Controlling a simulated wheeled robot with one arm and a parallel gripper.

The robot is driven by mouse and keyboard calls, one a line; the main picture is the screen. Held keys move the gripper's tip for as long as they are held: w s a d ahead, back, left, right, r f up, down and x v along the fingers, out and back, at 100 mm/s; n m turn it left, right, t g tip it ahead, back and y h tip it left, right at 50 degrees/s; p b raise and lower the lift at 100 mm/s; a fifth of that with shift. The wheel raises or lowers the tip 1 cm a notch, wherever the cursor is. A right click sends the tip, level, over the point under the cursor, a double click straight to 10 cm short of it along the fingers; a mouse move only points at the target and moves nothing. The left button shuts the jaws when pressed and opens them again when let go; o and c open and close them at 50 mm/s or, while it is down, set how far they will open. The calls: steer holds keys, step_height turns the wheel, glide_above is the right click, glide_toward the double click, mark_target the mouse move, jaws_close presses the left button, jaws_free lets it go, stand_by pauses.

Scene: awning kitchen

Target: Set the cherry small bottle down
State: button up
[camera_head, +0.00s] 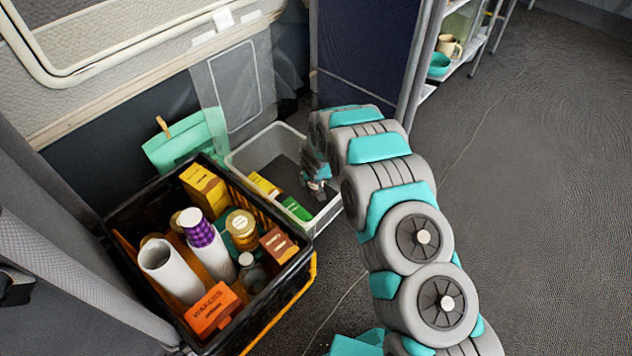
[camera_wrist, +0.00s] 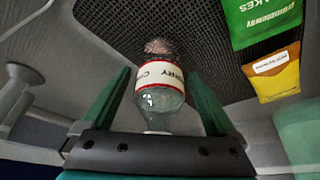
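The cherry small bottle (camera_wrist: 160,85) is clear, with a white and red label, and shows between the two fingers of my gripper (camera_wrist: 158,73) in the wrist view. Its neck points toward my palm and its base toward the dark mesh floor of the grey bin. A narrow gap shows between the bottle and each finger, so the fingers look open around it. I cannot tell for sure whether the base touches the floor. In the head view my gripper (camera_head: 318,186) reaches down into the right part of the grey bin (camera_head: 246,157); the bottle is not clear there.
A black crate (camera_head: 290,262) full of bottles and boxes stands in front. A shelf (camera_head: 465,62) is at the back right. The right floor is clear.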

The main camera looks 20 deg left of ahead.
steer(key=shift+r, duration=0.15)
steer(key=shift+r, duration=0.4)
steer(key=p+v, duration=0.1)
steer(key=v, duration=1)
steer(key=shift+s, duration=0.25)
steer(key=shift+r, duration=0.1)
